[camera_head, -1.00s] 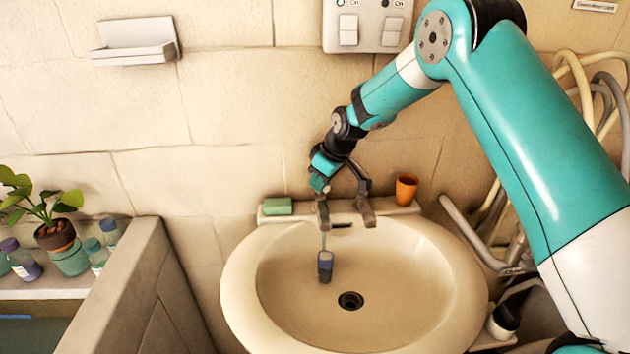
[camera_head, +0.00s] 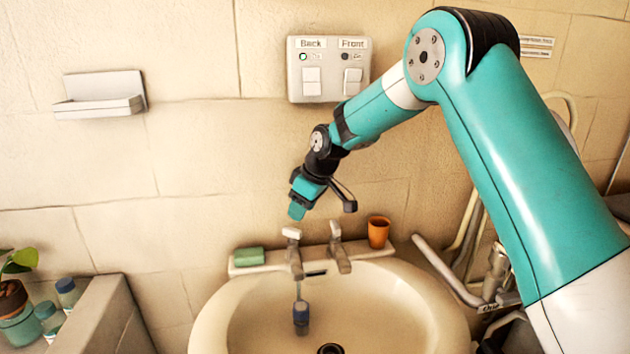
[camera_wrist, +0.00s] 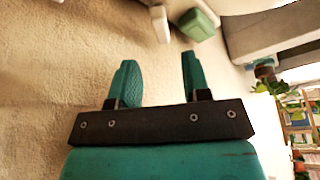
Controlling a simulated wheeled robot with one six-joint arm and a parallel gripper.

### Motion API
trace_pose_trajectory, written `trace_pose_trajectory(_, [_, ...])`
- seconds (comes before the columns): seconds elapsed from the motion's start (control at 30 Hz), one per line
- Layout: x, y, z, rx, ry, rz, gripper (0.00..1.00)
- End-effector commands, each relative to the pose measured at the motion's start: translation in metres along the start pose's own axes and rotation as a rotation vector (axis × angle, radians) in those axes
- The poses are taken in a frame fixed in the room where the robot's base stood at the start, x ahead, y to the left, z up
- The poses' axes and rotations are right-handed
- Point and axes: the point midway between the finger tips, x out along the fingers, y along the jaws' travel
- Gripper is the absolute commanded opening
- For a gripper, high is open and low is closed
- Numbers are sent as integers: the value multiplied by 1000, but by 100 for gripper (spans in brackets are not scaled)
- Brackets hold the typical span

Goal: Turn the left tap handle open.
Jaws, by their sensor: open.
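The left tap (camera_head: 295,262) stands on the basin's back ledge and has a pale handle (camera_head: 291,233) on top. The right tap (camera_head: 341,258) stands beside it. My gripper (camera_head: 300,208) is above the left tap, apart from it and pointing down. In the wrist view my gripper (camera_wrist: 158,75) is open, with nothing between its two teal fingers. A pale tap part (camera_wrist: 160,24) shows beyond the fingertips there, next to the green soap; this looks like the left tap. A small dark blue object (camera_head: 301,314) hangs below the left tap's spout.
The green soap (camera_head: 249,257) lies left of the taps, and an orange cup (camera_head: 378,232) stands right of them. The washbasin (camera_head: 225,322) is below. A switch box (camera_head: 328,70) and a soap shelf (camera_head: 100,96) are on the wall. Hoses and pipes are at the right.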

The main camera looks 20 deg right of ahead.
Motion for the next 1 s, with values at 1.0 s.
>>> trace_pose_trajectory(1.0, [-103, 1, -3, 39, -15, 14, 64])
